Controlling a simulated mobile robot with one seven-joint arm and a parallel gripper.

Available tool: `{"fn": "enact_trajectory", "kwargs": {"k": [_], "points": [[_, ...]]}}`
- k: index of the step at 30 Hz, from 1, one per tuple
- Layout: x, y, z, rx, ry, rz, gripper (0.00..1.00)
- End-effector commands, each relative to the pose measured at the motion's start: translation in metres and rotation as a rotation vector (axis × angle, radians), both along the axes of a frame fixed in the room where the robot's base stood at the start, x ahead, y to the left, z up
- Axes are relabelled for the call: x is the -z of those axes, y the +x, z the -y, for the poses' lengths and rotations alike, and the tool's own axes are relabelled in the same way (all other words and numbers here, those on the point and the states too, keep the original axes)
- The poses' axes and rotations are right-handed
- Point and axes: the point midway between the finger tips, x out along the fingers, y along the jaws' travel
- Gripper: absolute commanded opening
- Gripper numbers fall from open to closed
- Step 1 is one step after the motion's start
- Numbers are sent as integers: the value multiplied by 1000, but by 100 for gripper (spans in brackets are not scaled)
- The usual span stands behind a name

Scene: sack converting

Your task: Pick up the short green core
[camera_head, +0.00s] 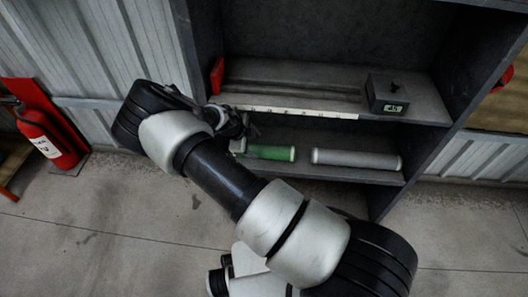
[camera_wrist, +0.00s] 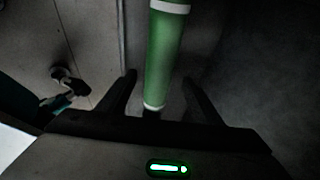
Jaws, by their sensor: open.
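The short green core (camera_head: 270,152) lies on the lower shelf in the head view, its left end partly hidden by my gripper. It has pale end bands. In the wrist view the green core (camera_wrist: 166,55) runs from the top edge down to between the two dark fingers. My gripper (camera_wrist: 160,88) is open, with a finger on each side of the core's near end and visible gaps on both sides. In the head view my gripper (camera_head: 238,145) is at the left end of the core, mostly hidden by my arm.
A longer grey core (camera_head: 356,159) lies right of the green one on the same shelf. The upper shelf (camera_head: 300,100) with a white scale strip is close above. A dark box (camera_head: 388,95) with a green display sits on it. A fire extinguisher (camera_head: 48,137) stands left.

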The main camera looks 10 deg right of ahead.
Motion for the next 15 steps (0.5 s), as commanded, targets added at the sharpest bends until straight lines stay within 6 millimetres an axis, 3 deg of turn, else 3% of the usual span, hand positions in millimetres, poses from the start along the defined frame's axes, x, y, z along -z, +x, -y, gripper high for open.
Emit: {"fn": "enact_trajectory", "kwargs": {"k": [1, 15], "points": [[10, 3, 5, 2, -1, 0, 59], [65, 20, 30, 0, -1, 0, 59]]}}
